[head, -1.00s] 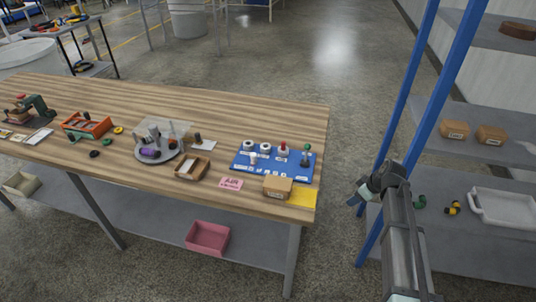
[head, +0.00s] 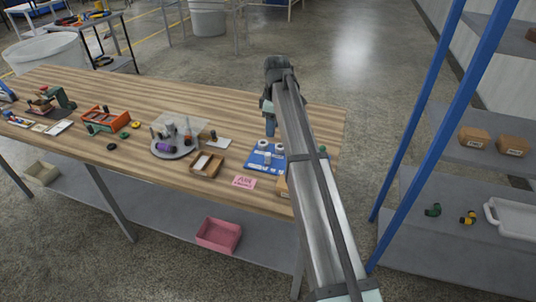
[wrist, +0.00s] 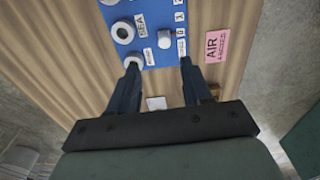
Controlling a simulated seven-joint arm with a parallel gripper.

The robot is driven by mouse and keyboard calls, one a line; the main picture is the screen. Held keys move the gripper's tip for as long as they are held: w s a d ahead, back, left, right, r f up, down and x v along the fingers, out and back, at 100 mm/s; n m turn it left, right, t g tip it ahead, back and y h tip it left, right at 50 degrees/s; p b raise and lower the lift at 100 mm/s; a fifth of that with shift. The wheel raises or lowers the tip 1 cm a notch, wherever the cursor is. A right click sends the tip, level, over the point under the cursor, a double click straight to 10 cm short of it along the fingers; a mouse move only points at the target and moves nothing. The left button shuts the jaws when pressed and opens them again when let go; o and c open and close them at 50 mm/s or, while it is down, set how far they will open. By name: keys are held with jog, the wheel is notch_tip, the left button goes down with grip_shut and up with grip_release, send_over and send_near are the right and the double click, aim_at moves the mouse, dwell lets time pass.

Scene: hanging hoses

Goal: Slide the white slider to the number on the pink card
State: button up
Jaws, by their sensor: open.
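The blue panel (head: 256,164) lies at the right end of the wooden table and is partly hidden by my arm in the head view. Its white slider (wrist: 165,39) stands up from the panel beside a column of small number labels (wrist: 180,30). The pink card (head: 244,182) lies on the table by the panel; in the wrist view the card (wrist: 216,45) reads "AIR" with a smaller line I cannot read surely. My gripper (wrist: 160,64) is open and empty. In the wrist view its fingertips sit either side of the slider's line, just short of it, without visible contact.
White round knobs (wrist: 123,31) sit on the panel near my left finger. A wooden tray (head: 207,164) and a round grey turntable (head: 176,151) with items stand to the left. A blue-posted shelf is at the right.

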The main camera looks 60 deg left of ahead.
aim_at(268, 154)
jog(key=shift+h, duration=0.3)
jog(key=f, duration=0.4)
jog(key=s+f, duration=0.1)
jog(key=f, duration=0.8)
jog(key=shift+s+a, duration=0.25)
jog(key=shift+a, duration=0.1)
grip_shut()
jog(key=shift+d, duration=0.1)
